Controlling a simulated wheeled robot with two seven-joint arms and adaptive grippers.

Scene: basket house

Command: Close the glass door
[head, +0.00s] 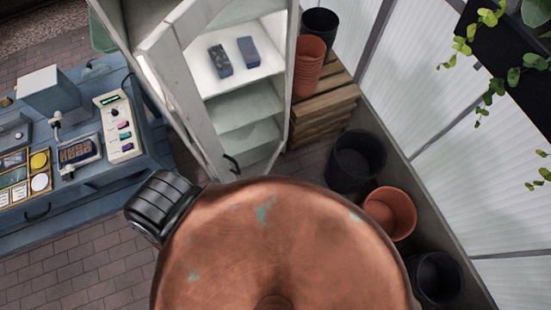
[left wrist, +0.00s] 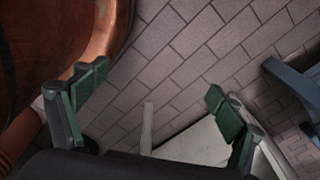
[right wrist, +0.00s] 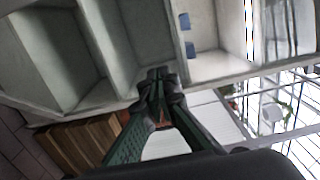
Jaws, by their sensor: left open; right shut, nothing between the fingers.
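The glass door (head: 190,100) has a pale frame and stands open on the left side of a white cabinet (head: 294,60) in the head view. My right gripper (right wrist: 157,78) is shut and empty in front of the cabinet's shelves (right wrist: 110,50) in the right wrist view.
Blue boxes (head: 220,61) sit on a cabinet shelf. A wooden crate (head: 320,103) with pots (head: 309,65) stands right of the cabinet, and more pots (head: 390,212) stand on the floor. A blue workbench (head: 80,205) with instruments is at the left. Brick floor is clear below it.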

